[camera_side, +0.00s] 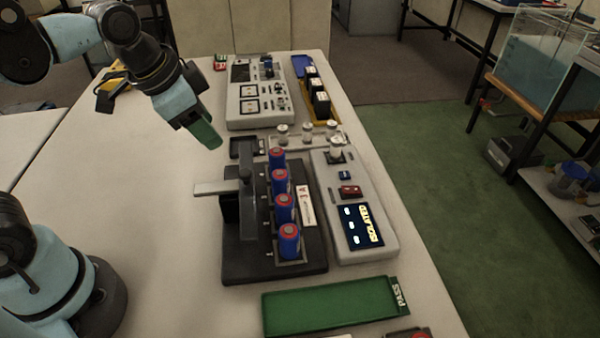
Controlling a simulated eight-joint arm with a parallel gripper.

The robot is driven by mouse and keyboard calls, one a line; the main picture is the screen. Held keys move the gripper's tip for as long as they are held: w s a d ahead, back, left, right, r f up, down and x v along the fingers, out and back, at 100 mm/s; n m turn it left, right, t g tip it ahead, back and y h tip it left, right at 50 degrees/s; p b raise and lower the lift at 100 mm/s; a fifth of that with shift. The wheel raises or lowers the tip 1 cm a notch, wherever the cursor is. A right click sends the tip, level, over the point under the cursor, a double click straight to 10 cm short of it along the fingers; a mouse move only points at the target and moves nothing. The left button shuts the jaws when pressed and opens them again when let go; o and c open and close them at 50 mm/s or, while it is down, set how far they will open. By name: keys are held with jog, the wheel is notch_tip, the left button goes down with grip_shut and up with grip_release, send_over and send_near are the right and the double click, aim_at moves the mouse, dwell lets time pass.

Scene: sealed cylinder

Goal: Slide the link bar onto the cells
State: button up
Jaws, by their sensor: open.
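Several blue cells with red tops (285,206) stand upright in a row on a black base (240,262). To their left is a dark grey piece with an upright post (246,168), and a pale flat bar (211,188) juts out left from it. One of these appears to be the link bar; I cannot tell exactly where it ends. The bar is on the left of the cells. My gripper (205,132), with a green fingertip part showing, is open and empty in the air, up and left of the base, apart from the bar and cells. The far finger is hidden.
A grey panel (377,251) right of the base has a display reading ISOLATED and a red switch. A green tray (325,308) marked PASS lies in front. A control box (243,118) and a yellow rack (323,112) stand behind. The table's left side is clear.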

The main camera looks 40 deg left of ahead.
aim_at(245, 171)
jog(key=w+d+r+m+g, duration=0.1)
jog(key=d+r+m+g, duration=0.5)
jog(key=m, duration=0.6)
jog(key=shift+t, duration=0.6)
jog(key=f, duration=1.1)
jog(key=shift+w+d+f, duration=0.1)
jog(key=shift+d+f, duration=0.25)
jog(key=shift+d, duration=0.05)
grip_shut()
